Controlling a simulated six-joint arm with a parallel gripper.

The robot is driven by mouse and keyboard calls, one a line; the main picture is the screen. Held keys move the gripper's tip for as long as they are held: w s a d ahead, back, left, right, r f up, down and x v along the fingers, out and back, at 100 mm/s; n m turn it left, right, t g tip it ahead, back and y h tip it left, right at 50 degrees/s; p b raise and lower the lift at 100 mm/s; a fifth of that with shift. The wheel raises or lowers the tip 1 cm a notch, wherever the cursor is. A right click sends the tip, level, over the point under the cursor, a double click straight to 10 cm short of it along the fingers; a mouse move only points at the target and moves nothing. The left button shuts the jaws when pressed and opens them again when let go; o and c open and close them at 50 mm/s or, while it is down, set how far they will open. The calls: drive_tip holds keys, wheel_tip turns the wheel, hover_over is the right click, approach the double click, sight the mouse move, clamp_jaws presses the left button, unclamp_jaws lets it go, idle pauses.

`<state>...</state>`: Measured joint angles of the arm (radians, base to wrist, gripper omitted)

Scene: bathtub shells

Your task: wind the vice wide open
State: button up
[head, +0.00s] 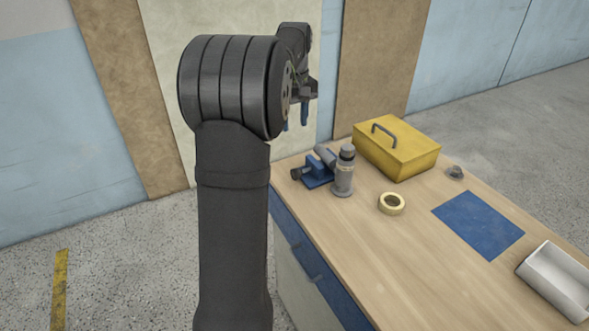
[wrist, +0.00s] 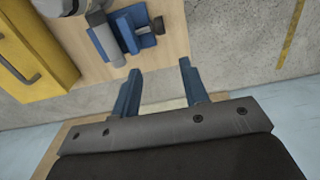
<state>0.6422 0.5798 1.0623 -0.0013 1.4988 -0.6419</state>
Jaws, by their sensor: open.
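The blue vice (head: 318,180) sits at the far left corner of the wooden bench, partly hidden behind a grey cylindrical bottle. In the wrist view the vice (wrist: 127,30) is near the top, with a dark screw end and handle (wrist: 153,27) at its right side. A grey cylinder lies against its jaws; I cannot tell whether it is clamped. In the wrist view the gripper's blue fingers (wrist: 157,86) are apart and empty, clear of the vice.
The grey bottle (head: 344,172) stands right beside the vice. A yellow toolbox (head: 402,153), a tape roll (head: 391,204), a small grey item (head: 455,172), a blue mat (head: 477,224) and a white tray (head: 540,275) are on the bench (head: 375,265). The bench's front middle is clear.

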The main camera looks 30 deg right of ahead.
sight(295, 169)
wheel_tip(295, 169, down, 17)
drive_tip(key=shift+f, duration=0.1)
idle(0.4)
drive_tip(key=c, duration=0.8)
